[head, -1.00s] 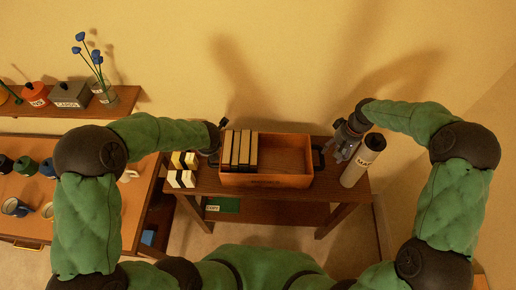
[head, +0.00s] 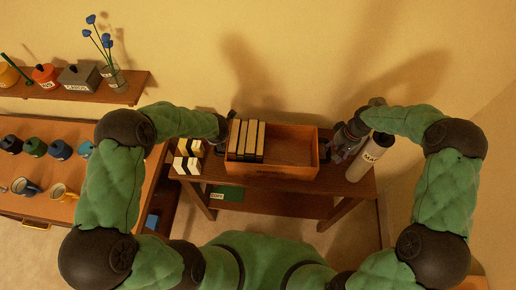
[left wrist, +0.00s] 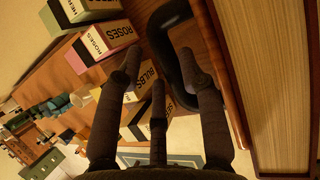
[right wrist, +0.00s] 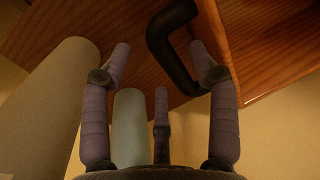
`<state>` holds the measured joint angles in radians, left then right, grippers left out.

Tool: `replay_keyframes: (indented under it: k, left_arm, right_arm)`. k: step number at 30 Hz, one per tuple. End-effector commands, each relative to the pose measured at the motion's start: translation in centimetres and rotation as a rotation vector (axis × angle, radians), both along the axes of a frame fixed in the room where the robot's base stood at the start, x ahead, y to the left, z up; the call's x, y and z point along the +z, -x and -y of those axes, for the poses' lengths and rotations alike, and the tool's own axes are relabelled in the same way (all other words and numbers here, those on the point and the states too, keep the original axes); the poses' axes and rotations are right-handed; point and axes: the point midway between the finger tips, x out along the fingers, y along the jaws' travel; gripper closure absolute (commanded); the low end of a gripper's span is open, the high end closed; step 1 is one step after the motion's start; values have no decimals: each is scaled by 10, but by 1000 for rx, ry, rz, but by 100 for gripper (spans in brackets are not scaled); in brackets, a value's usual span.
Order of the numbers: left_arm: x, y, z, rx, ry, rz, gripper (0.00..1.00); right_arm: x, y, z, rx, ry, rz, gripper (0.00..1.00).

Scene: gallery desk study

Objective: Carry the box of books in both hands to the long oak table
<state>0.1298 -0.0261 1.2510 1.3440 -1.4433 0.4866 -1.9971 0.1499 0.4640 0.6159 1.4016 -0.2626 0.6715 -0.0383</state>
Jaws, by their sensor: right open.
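The box of books (head: 290,171) is an open wooden tray on a small dark wooden table (head: 285,200). Several upright books (head: 247,140) fill its left part. My left gripper (head: 227,128) is at its left end. In the left wrist view my fingers (left wrist: 160,55) are spread, with the black handle (left wrist: 171,20) before and between them. My right gripper (head: 341,140) is at the right end. In the right wrist view its fingers (right wrist: 160,50) are spread, with the other black handle (right wrist: 160,50) between their tips. I cannot tell which surface is the long oak table.
A pale tube (head: 368,157) stands close beside my right gripper. Labelled seed boxes (left wrist: 103,38) stand left of the box, near my left gripper. A wooden desk (head: 70,200) with mugs and a shelf (head: 105,97) with pots and flowers are at left. The wall is close behind.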

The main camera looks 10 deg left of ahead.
Motion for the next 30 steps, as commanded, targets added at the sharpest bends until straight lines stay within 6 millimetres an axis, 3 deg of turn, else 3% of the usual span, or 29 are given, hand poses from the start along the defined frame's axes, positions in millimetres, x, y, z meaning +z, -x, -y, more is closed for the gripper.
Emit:
replay_keyframes:
  k: [3,9,21,22,26,28,30]
  left_arm:
    - [-17,-6,-4,1,1,-2,61]
    - [-32,-13,-8,1,1,-1,61]
    - [-37,-14,-9,0,1,0,61]
    - [-37,-14,-9,0,1,0,64]
    - [-36,-14,-9,0,1,0,100]
    - [-36,-15,-9,0,1,0,100]
    - [-36,-15,-9,0,1,0,100]
  right_arm:
    - [-18,1,-3,-1,-1,-2,40]
    - [-35,1,-6,-1,0,0,40]
    - [-40,1,-7,-1,0,0,40]
    - [-40,1,-7,-1,0,0,43]
    - [-40,1,-7,-1,0,0,79]
    - [-40,1,-7,-1,0,0,99]
    - [-40,1,-7,0,0,0,100]
